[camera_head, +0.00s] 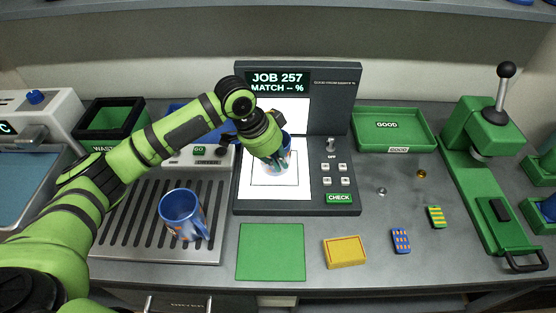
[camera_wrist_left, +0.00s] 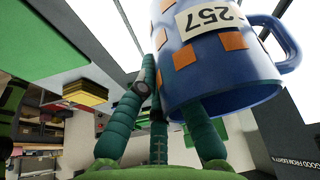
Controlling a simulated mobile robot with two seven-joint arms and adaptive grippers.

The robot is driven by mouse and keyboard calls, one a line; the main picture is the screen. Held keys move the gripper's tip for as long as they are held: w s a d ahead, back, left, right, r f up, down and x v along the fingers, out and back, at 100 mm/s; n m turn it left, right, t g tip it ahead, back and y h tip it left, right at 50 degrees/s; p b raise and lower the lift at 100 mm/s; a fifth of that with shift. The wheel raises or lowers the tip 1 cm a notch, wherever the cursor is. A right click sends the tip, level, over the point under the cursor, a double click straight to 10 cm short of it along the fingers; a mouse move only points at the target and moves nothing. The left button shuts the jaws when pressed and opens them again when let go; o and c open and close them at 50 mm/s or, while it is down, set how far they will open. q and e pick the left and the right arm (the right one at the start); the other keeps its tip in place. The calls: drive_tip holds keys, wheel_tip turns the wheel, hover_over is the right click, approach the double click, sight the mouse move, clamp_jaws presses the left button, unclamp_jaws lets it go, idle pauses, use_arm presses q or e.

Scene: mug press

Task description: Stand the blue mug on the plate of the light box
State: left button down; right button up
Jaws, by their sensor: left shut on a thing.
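My left gripper (camera_head: 276,158) is shut on a blue mug (camera_head: 286,143), over the lit white plate (camera_head: 262,191) of the light box. The gripper hides most of the mug in the head view. In the left wrist view the mug (camera_wrist_left: 233,76) is blue with orange squares, a handle and a label reading 257, and the gripper's (camera_wrist_left: 175,115) green fingers are against it. I cannot tell whether the mug's base touches the plate. A second blue mug with orange marks (camera_head: 182,214) stands upright on the slatted grey rack. My right gripper is not in view.
The light box screen (camera_head: 277,83) reads JOB 257, MATCH -- %. Its green CHECK button (camera_head: 340,198) and switches are right of the plate. A green GOOD tray (camera_head: 394,128) and green press (camera_head: 482,130) stand right; a green mat (camera_head: 271,252) and yellow block (camera_head: 345,252) lie in front.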

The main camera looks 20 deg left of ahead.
use_arm(q)
drive_tip(key=shift+f, duration=0.3)
drive_tip(key=c, duration=1.3)
unclamp_jaws()
drive_tip(key=shift+f, duration=0.1)
drive_tip(key=v, duration=1.2)
